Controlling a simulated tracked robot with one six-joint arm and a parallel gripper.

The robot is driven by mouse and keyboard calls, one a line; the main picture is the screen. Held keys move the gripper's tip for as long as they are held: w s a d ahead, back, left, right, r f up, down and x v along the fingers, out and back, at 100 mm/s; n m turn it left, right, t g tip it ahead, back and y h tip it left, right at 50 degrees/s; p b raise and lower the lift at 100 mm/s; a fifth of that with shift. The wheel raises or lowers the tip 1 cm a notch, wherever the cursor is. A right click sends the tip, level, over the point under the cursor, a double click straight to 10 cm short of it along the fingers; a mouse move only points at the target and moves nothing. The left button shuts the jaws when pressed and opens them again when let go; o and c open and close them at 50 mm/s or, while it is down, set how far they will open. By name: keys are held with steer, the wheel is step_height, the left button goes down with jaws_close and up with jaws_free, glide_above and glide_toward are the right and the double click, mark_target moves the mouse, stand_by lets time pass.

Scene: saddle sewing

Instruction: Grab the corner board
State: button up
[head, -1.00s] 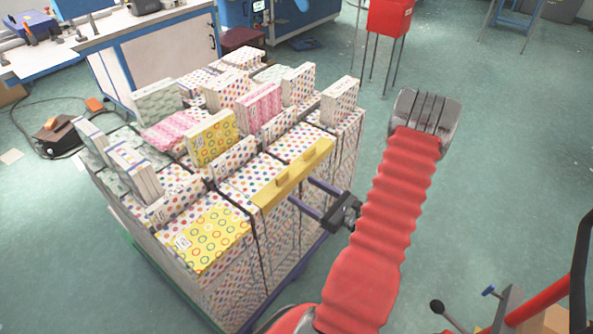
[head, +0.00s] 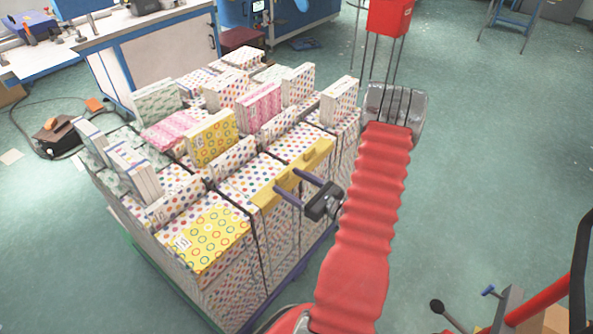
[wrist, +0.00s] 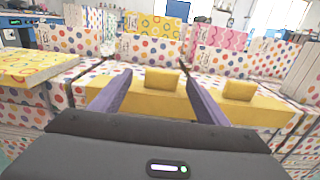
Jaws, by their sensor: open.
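The yellow corner board (head: 318,157) lies along the top right edge of the polka-dot stack, with raised yellow blocks on it. In the wrist view the corner board (wrist: 150,102) runs across the middle. One block (wrist: 161,80) shows between my fingers, and another block (wrist: 240,90) is just right of the right finger. My gripper (head: 286,181) is open, its two purple fingers reaching over the board from its outer side. In the wrist view my gripper (wrist: 158,82) has no visible grip on the block; I cannot tell whether the fingers touch the board.
The stack (head: 240,180) has dark straps and loose patterned boxes standing on top, including a yellow ringed one (head: 211,138). A workbench (head: 150,45) stands behind it. A red box on legs (head: 390,17) is at the back.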

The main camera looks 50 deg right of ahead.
mark_target(284, 176)
steer(key=w, duration=0.4)
steer(key=shift+w, duration=0.1)
stand_by(0.4)
steer(key=c, duration=1.3)
steer(key=shift+r, duration=5)
